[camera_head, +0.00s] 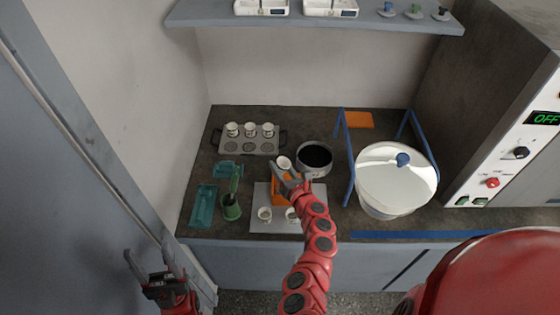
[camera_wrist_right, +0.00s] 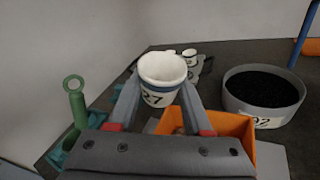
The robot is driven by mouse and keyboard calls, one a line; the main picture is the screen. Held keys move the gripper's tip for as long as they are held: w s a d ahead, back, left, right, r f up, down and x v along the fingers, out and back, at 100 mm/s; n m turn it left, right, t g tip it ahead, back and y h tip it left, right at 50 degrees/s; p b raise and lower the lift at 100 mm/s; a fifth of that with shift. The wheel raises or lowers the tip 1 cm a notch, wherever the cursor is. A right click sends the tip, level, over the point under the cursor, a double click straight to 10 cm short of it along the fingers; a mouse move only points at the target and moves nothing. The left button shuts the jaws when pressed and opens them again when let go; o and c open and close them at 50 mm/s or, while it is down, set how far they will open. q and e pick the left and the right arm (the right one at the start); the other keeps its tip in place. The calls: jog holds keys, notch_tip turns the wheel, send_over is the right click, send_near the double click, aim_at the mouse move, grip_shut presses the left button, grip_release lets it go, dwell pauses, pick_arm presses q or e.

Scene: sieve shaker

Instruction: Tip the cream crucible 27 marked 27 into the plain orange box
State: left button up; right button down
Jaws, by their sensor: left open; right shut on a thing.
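The cream crucible 27 (camera_wrist_right: 163,80) is upright between the fingers of my right gripper (camera_wrist_right: 150,108), its number 27 facing the wrist camera. In the head view the crucible (camera_head: 284,162) shows at the tip of my right gripper (camera_head: 287,172), which is shut on it. The plain orange box (camera_wrist_right: 229,126) is below and just right of the crucible in the wrist view. In the head view the orange box (camera_head: 280,190) is partly hidden by my right gripper and arm. My left gripper (camera_head: 153,272) is open and empty, low at the left, away from the worktop.
A dark-filled pan (camera_head: 314,158) stands right of the box. A rack (camera_head: 248,145) with several crucibles is behind. A green holder (camera_head: 231,207) and teal trays (camera_head: 204,200) are left; a white-lidded vessel (camera_head: 392,180) is right.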

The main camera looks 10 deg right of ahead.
dwell(0.3)
jog(key=n+p, duration=0.1)
jog(key=p, duration=0.1)
jog(key=r+n+g+h+p, duration=0.1)
jog(key=p, duration=0.2)
jog(key=shift+s+d, duration=0.1)
jog(key=shift+d, duration=0.15)
jog(key=shift+d+f+n+g+p, duration=0.1)
jog(key=shift+n+g+p, duration=0.3)
jog(key=shift+n+p, duration=0.1)
jog(key=shift+f+h, duration=0.15)
jog(key=shift+h, duration=0.15)
